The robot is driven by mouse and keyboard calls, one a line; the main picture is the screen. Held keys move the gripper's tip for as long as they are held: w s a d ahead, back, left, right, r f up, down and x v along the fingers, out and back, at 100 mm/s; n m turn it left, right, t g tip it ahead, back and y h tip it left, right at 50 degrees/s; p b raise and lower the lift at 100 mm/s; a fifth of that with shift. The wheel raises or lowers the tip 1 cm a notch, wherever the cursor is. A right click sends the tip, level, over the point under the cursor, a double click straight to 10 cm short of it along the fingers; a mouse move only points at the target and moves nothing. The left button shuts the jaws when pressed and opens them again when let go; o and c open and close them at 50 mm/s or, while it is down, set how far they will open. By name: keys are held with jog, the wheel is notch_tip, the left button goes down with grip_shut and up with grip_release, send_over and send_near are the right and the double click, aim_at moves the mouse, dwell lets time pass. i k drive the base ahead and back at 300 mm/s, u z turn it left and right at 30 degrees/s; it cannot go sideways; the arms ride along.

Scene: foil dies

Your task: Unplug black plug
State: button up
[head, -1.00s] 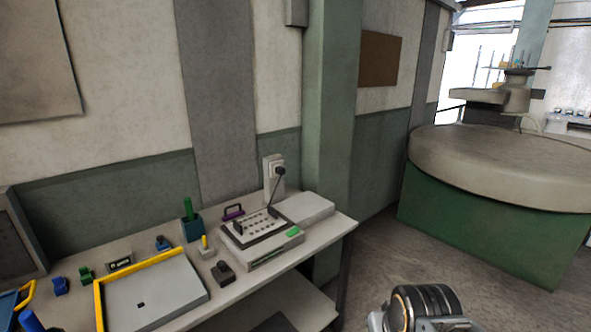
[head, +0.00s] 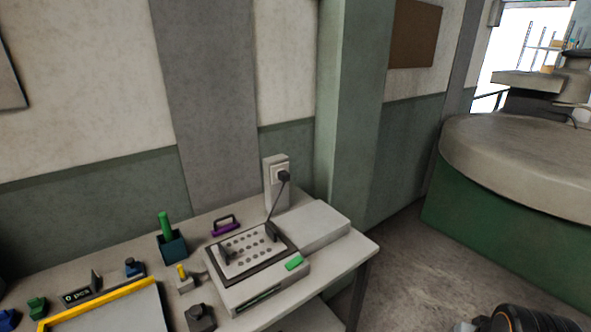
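The black plug (head: 284,176) sits in a white socket on a light grey upright block (head: 270,189) at the back of the bench, against the wall. Its dark cord (head: 276,202) runs down to a grey machine (head: 262,286) with a perforated top plate. The plug is seated in the socket. My gripper's fingers are not in view. A dark rounded part at the bottom right edge looks like part of my arm, well away from the plug.
The bench (head: 366,250) also holds a purple-handled item (head: 226,228), a green-handled tool in a dark holder (head: 172,243), a yellow-edged tray (head: 110,318) and small blocks. A green pillar (head: 350,110) stands right of the socket. Floor is clear right of the bench.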

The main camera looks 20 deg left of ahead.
aim_at(283, 175)
jog(key=u, duration=0.7)
jog(key=i, duration=0.85)
jog(key=u, duration=1)
